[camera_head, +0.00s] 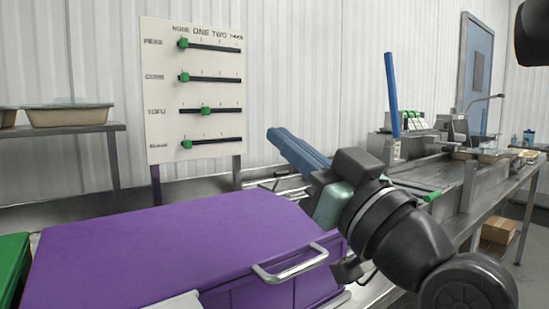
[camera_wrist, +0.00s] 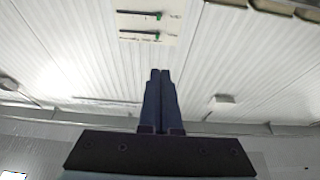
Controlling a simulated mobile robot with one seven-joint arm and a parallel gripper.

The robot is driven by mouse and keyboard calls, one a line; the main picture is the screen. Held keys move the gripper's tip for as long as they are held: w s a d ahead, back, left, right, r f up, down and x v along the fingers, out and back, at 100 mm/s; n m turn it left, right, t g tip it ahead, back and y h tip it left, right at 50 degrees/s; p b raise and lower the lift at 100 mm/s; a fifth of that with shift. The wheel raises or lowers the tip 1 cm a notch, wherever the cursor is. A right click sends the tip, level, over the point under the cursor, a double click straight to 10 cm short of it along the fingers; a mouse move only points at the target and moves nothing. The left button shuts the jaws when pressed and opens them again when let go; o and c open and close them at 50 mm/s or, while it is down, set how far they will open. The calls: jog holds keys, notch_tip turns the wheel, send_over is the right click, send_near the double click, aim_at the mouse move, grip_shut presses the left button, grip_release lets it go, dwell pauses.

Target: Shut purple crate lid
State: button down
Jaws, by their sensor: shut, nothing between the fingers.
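The purple crate (camera_head: 275,291) stands in the lower middle of the camera_head view, cut off by the bottom edge. Its purple lid (camera_head: 165,245) lies flat across the top, and I see no open gap under it. A silver bar handle (camera_head: 290,264) is at the crate's right front. My gripper (camera_head: 272,134) is above and beyond the lid's right back corner, apart from it, with its blue fingers pointing up and left. In the wrist view the two blue fingers (camera_wrist: 160,72) are together with nothing between them. The crate does not show in the wrist view.
A white slider panel (camera_head: 195,90) with green knobs stands behind the crate. A green container (camera_head: 12,265) is close on the left. A steel bench (camera_head: 480,195) with equipment runs along the right. A tray (camera_head: 68,115) sits on the left back shelf.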

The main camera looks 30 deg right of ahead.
jog(key=s+f+t+b, duration=0.2)
jog(key=f+b, duration=0.6)
jog(key=b, duration=0.3)
jog(key=s+f+t+b, duration=0.2)
jog(key=f+b, duration=0.7)
jog(key=b, duration=0.2)
